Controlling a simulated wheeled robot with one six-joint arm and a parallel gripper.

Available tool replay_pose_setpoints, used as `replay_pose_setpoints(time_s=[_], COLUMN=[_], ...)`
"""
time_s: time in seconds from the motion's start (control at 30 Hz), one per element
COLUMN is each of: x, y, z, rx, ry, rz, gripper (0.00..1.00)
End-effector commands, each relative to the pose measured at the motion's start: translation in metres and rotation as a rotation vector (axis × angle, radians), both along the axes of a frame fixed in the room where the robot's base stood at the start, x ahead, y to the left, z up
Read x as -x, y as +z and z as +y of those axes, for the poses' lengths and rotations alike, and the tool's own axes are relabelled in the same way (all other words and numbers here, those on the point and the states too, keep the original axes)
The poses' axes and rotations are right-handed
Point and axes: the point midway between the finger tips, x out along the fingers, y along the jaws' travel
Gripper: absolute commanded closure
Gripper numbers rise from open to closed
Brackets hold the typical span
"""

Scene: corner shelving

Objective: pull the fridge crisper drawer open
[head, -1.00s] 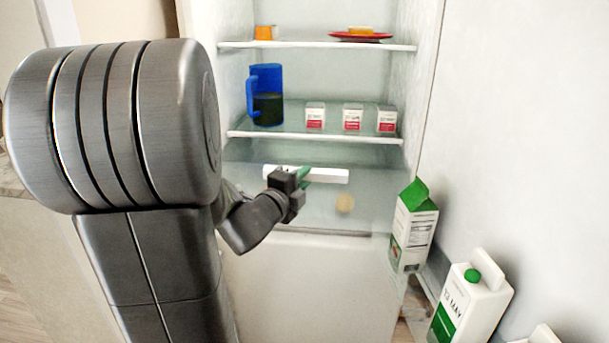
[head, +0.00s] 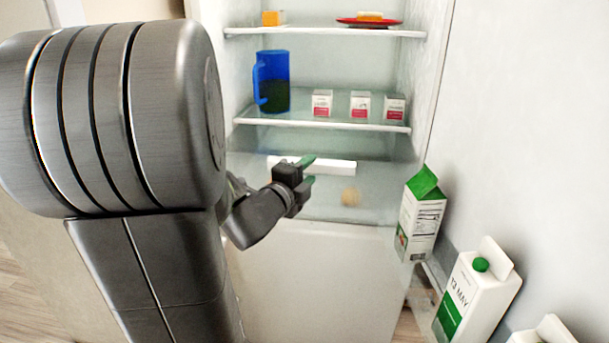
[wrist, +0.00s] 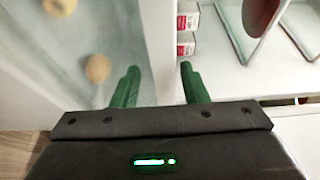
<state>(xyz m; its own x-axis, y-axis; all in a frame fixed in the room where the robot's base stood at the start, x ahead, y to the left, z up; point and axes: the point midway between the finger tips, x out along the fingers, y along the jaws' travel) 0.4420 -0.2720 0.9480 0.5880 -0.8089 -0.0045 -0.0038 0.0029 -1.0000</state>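The crisper drawer (head: 325,205) is the clear, pale bin at the bottom of the fridge, with a white bar handle (head: 335,167) across its upper front. A round yellowish item shows through it. My gripper (head: 308,171) is at the middle of the handle with its green fingers apart, one higher and one lower. In the wrist view the fingers of my gripper (wrist: 160,72) stand on either side of the white handle (wrist: 158,35), with some gap showing. Contact with the handle cannot be made out. The drawer looks shut.
Shelves above hold a blue pitcher (head: 273,82), several small white-and-red boxes (head: 360,106) and a red plate (head: 370,22). Green-and-white cartons (head: 420,217) stand at the right, along the open door (head: 530,120).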

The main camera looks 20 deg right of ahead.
Motion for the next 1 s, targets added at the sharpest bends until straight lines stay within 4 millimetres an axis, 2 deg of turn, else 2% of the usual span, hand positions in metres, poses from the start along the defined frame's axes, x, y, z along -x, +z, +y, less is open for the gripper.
replay_pose_setpoints(time_s=[0.17, 0.7, 1.0], x=[0.006, 0.062, 0.078], y=[0.002, 0.001, 0.000], z=[0.011, 0.087, 0.108], rx=[0.000, 0.000, -0.001], ry=[0.004, 0.006, 0.003], rz=[-0.003, -0.002, 0.001], gripper=[0.60, 0.60, 0.60])
